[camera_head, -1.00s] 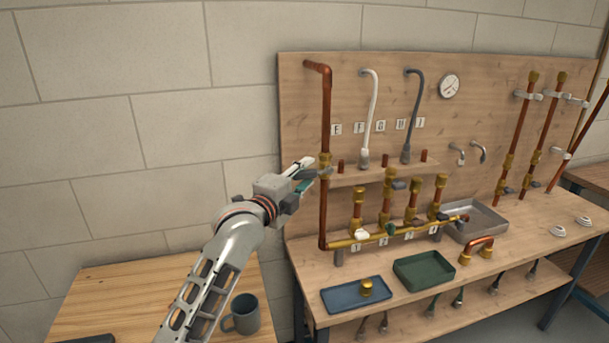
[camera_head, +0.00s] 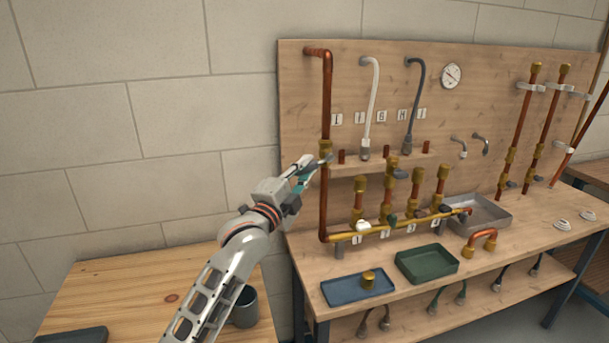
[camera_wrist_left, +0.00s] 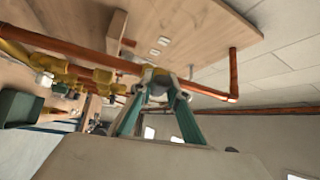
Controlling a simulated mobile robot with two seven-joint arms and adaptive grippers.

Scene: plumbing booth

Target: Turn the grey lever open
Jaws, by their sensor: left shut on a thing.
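The grey lever (camera_head: 325,160) sits at the brass valve (camera_head: 325,148) on the tall copper pipe at the left edge of the wooden board. My left gripper (camera_head: 314,167) reaches it from the left and is shut on its end. In the left wrist view, the teal fingers of my left gripper (camera_wrist_left: 158,88) converge just in front of the brass valve (camera_wrist_left: 152,72). The lever is mostly hidden between the fingertips there. My right gripper is not in view.
A blue tray (camera_head: 340,293) holding a brass fitting and a green tray (camera_head: 427,262) lie on the bench. A mug (camera_head: 246,308) stands below my left arm, partly hidden.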

